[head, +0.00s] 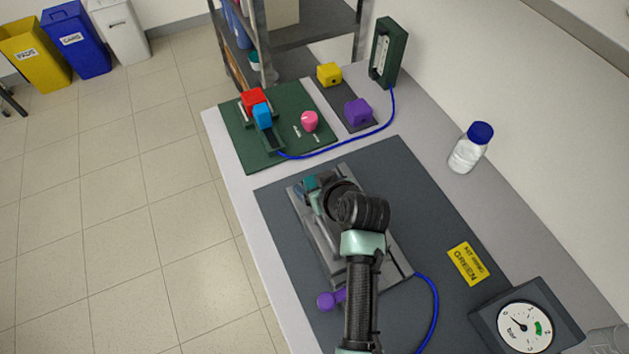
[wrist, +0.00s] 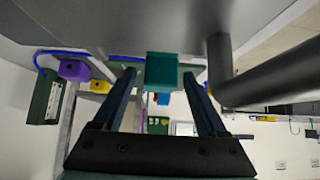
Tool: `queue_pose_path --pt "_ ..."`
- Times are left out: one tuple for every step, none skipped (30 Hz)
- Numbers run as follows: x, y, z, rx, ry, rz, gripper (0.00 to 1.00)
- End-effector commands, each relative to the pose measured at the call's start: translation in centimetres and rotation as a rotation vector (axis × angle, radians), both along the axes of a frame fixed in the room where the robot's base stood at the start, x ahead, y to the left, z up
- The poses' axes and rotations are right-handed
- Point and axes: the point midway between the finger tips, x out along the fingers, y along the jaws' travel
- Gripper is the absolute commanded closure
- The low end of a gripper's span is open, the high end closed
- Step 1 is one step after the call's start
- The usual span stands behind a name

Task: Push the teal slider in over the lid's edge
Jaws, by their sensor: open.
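The teal slider (head: 310,182) is at the far end of the grey membrane rig (head: 396,262) on the dark mat. In the wrist view the teal slider (wrist: 162,72) is a block that shows between the tips of my gripper (wrist: 160,78). The fingers are spread, with visible space on both sides of the block. In the head view my arm and wrist hide most of the rig's middle and most of my gripper. I cannot tell whether a finger touches the slider, nor where the lid's edge lies against it.
A purple knob (head: 330,300) sits at the rig's near end, with a blue hose (head: 436,305) to its right. A pressure gauge (head: 525,325) is at the lower right. A green board (head: 238,125) with coloured blocks lies beyond. A bottle (head: 470,150) stands right.

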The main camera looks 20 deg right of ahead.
Motion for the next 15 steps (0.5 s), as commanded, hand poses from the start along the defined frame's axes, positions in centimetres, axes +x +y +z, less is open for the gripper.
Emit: queue_pose_path --pt "0.0 0.0 0.0 0.0 -0.001 0.0 0.25" --pt "0.0 0.0 0.0 0.0 -0.001 0.0 0.25" --pt "0.0 0.0 0.1 0.0 -0.001 0.0 0.25" --pt "0.0 0.0 0.1 -0.001 -0.002 0.001 0.25" --pt "0.0 0.0 0.1 -0.001 -0.002 0.001 0.25" --pt "-0.1 0.0 0.3 -0.001 -0.002 -0.001 0.25" --pt "-0.3 0.0 0.4 -0.001 -0.002 -0.001 0.25" --pt "-0.5 0.0 0.5 0.0 -0.002 0.0 0.25" --pt "-0.7 0.0 0.8 -0.001 -0.003 -0.001 0.25" --pt "-1.0 -0.1 1.0 -0.001 -0.003 -0.001 0.25" --pt "-1.3 -0.1 1.3 -0.001 -0.003 -0.001 0.25" --pt "-1.7 -0.1 1.7 -0.001 -0.004 -0.001 0.25" --pt "-2.1 -0.1 2.1 -0.001 -0.003 -0.001 0.25" --pt "-2.4 -0.1 2.4 -0.001 -0.004 -0.001 0.25" --pt "-2.9 -0.2 3.0 -0.002 -0.004 -0.002 0.25"
